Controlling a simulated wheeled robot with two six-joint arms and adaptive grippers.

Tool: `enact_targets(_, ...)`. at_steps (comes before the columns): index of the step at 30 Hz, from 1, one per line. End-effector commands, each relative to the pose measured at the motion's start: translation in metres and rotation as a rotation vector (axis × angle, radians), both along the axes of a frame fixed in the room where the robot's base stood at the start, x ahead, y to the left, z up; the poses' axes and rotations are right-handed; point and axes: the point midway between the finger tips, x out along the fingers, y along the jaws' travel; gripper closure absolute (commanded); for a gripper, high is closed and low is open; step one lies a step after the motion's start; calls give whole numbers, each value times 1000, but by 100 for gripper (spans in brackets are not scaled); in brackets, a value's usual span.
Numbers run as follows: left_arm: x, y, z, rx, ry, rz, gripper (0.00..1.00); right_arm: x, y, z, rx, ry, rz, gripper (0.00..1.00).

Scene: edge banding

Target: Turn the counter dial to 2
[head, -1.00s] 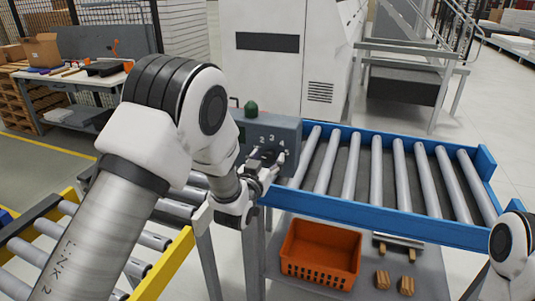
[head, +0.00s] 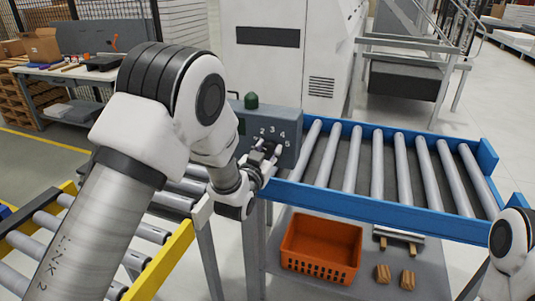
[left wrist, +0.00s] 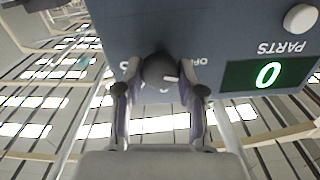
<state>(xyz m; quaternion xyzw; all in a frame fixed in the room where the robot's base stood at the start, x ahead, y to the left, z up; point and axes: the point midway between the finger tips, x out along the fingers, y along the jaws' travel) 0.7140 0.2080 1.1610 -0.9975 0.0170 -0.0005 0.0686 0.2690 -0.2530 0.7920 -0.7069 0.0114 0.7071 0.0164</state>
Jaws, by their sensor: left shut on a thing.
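The counter dial (left wrist: 160,70) is a dark round knob on the front of a grey-blue control box (head: 291,122). Numbers 2 to 5 show around it in the head view. My left gripper (head: 265,154) is at the box front and mostly hides the dial there. In the left wrist view my left gripper (left wrist: 158,88) has its two fingers on either side of the knob, shut on it. A short white mark shows on the knob; which number it points to is unclear. The green PARTS display (left wrist: 268,74) reads 0. My right gripper is out of view.
A blue-framed roller conveyor (head: 385,190) runs right of the box, and a yellow-framed one (head: 165,268) lies at lower left. An orange crate (head: 320,250) and wooden blocks (head: 408,278) sit on a lower shelf. A green dome (head: 251,101) tops the box.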

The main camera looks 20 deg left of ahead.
Motion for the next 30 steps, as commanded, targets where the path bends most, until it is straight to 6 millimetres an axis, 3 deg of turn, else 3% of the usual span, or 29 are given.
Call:
enact_targets(15, 0, -2, -2, 392, -18, 0, 96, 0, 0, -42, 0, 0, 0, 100)
enact_targets(30, 0, -2, 0, 560, -22, 0, 96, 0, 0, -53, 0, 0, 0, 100)
